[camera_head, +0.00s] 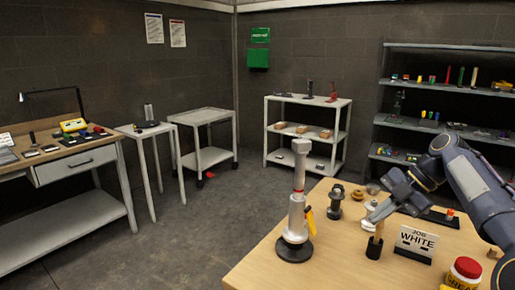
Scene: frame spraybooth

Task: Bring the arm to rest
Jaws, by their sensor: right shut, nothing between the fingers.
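My right arm (483,188) reaches in from the right edge over the wooden table (262,268). My right gripper (373,217) points down and to the left, shut with nothing in it. In the picture its tips lie close to a small upright piece with a light wooden shaft and a black base (374,249); I cannot tell whether they touch. My left gripper is not in view.
On the table, a tall silver stand (297,215) on a round black base is left of my right gripper. Shelves (445,126) stand behind; the floor (190,235) on the left is mostly clear.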

